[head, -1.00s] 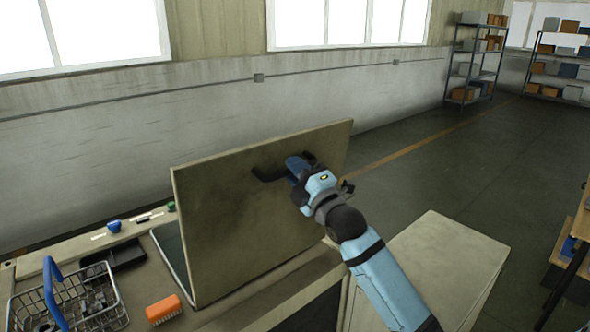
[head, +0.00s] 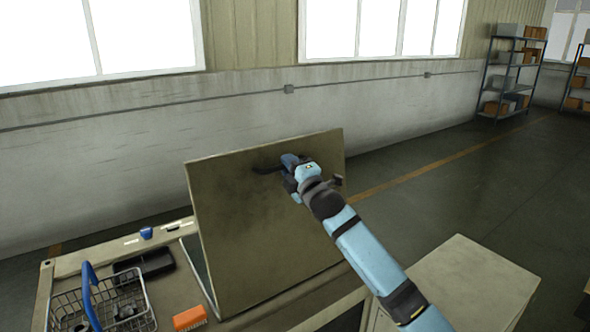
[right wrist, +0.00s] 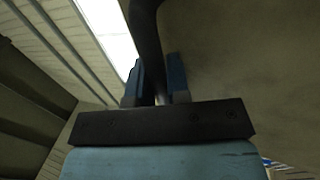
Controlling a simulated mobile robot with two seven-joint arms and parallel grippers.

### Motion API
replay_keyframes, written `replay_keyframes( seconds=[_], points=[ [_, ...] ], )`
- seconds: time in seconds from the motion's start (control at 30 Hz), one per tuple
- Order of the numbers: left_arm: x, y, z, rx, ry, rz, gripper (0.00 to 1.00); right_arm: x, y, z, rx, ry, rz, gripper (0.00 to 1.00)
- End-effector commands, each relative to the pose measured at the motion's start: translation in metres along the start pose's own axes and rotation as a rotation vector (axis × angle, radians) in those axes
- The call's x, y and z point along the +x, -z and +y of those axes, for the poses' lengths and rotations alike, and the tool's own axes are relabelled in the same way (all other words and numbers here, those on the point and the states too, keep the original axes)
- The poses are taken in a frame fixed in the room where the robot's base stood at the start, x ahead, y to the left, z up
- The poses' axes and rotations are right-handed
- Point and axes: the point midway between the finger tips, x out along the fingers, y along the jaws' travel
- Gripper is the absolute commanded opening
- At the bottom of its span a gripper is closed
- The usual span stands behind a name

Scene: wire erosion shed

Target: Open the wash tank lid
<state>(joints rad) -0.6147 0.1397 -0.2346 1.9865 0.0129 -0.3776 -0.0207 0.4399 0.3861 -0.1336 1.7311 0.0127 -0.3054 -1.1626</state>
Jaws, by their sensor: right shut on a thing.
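The wash tank lid (head: 250,225) is a flat, worn olive-grey panel in the head view. It stands raised steeply on the bench, its broad face with the handle turned to me. My right gripper (head: 291,164) is shut on the lid's dark bar handle (head: 265,170), near the upper part of the panel. In the right wrist view the blue fingers (right wrist: 157,82) sit on both sides of the dark handle (right wrist: 146,30), with the lid face (right wrist: 240,60) beside them. The tank opening is mostly hidden behind the lid. My left gripper is out of view.
On the bench left of the lid are a wire basket (head: 70,310) with a blue handle, a black tray (head: 145,263), an orange brush (head: 189,318) and a blue knob (head: 146,233). A pale cabinet (head: 470,280) stands at right.

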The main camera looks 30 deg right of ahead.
Motion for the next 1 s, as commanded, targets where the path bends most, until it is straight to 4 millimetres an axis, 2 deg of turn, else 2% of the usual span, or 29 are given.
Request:
replay_keyframes(
  seconds=[0.17,0.2,0.27,0.3,0.57,0.67,0.77,1.0],
  points=[
    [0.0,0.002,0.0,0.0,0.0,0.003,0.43,-0.001,0.0,0.0,0.001,0.0,0.0,0.0],
    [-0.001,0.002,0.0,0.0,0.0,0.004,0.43,-0.001,0.0,0.0,0.002,0.001,0.0,0.24],
    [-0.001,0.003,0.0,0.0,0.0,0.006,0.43,-0.001,0.0,0.0,0.001,0.001,0.0,0.37],
    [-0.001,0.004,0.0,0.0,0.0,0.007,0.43,-0.001,0.0,0.0,0.001,0.0,0.0,0.41],
    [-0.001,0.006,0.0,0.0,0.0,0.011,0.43,-0.002,0.0,0.0,0.0,0.0,0.0,0.41],
    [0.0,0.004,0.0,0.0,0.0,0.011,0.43,-0.008,0.0,-0.001,0.0,0.001,0.0,0.41],
    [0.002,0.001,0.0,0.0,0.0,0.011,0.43,-0.022,0.0,-0.003,-0.003,0.001,0.0,0.41],
    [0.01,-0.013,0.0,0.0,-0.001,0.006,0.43,-0.077,0.0,-0.004,-0.003,0.002,0.001,0.41]
  ],
)
